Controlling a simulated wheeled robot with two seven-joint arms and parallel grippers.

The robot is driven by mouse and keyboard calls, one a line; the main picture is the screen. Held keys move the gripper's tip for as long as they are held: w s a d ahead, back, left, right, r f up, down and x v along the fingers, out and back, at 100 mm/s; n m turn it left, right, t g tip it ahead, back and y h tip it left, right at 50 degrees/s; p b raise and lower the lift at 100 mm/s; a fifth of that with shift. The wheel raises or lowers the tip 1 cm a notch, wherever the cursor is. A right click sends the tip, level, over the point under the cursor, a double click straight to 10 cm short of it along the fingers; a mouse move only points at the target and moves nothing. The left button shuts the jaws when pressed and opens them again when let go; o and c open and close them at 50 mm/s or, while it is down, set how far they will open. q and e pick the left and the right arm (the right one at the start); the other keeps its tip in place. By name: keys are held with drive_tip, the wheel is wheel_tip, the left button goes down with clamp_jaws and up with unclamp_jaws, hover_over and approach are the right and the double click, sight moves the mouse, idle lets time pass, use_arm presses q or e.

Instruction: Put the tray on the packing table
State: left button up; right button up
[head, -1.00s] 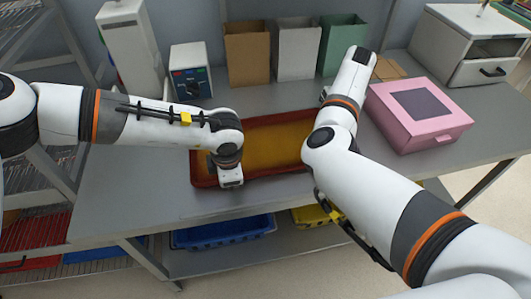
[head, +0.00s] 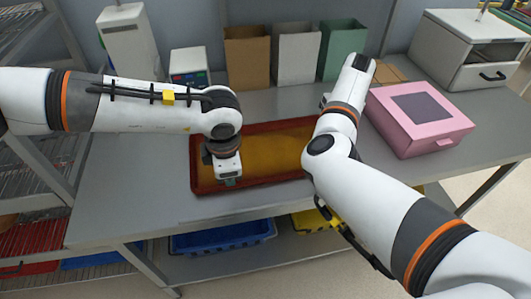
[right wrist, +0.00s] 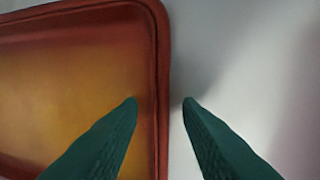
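The tray (head: 262,182) is red-rimmed with a yellow-brown inside, and it lies flat on the grey table (head: 130,190). My left gripper (head: 228,180) points down over the tray's left front part; its fingers are hidden beneath the hand. My right arm crosses the tray's right end in the head view and hides that end and the right gripper's fingers. In the right wrist view my right gripper (right wrist: 160,102) is open, with its green fingers apart on either side of the tray's rim (right wrist: 163,60), one over the inside and one outside.
A pink box (head: 415,125) stands right of my right arm. Brown, white and green bags (head: 297,55) and a small device (head: 188,65) line the back. A white drawer cabinet (head: 465,50) is at back right. A blue crate (head: 225,238) sits below. The table's left front is clear.

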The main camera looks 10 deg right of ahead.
drive_tip(key=shift+r, duration=0.25)
use_arm(q)
drive_tip(key=r, duration=0.3)
drive_tip(key=s+r, duration=0.1)
drive_tip(key=r, duration=0.1)
use_arm(e)
wheel_tip(320, 180, up, 11)
drive_tip(key=d, duration=0.2)
drive_tip(key=shift+r, duration=0.15)
use_arm(q)
drive_tip(key=shift+f, duration=0.1)
